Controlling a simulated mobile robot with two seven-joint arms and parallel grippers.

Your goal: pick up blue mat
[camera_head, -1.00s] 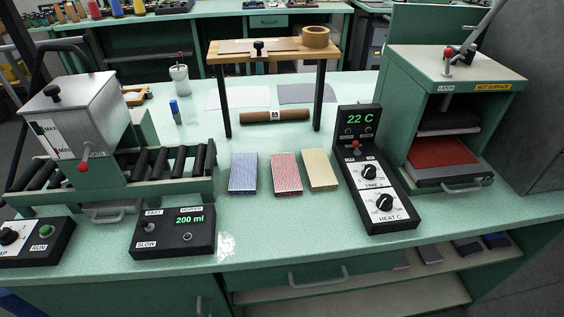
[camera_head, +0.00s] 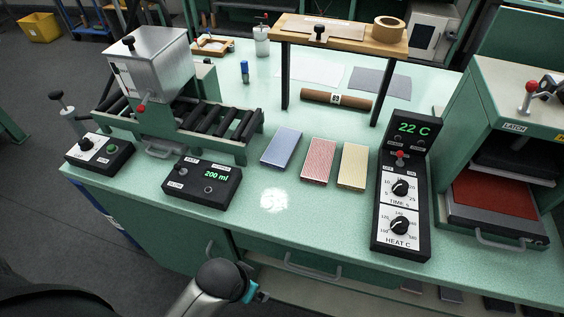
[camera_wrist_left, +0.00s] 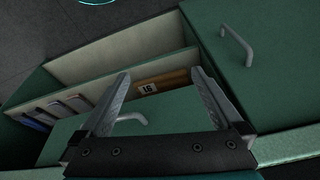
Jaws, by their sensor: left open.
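The blue mat (camera_head: 282,147) lies flat on the green bench top, left of a red mat (camera_head: 319,160) and a yellow mat (camera_head: 353,166). My left arm shows at the bottom of the head view, in front of the bench and well apart from the blue mat; its gripper is not clearly visible there. In the left wrist view my left gripper (camera_wrist_left: 160,75) is open and empty, with the shelf and a green drawer front beyond it. The bench-top blue mat is not in the left wrist view. My right gripper is not in view.
A control box (camera_head: 401,190) reading 22 C stands right of the mats. A wooden stand (camera_head: 338,33) rises behind, over a brown roll (camera_head: 336,99). Several mats (camera_wrist_left: 68,105) stand on the lower shelf.

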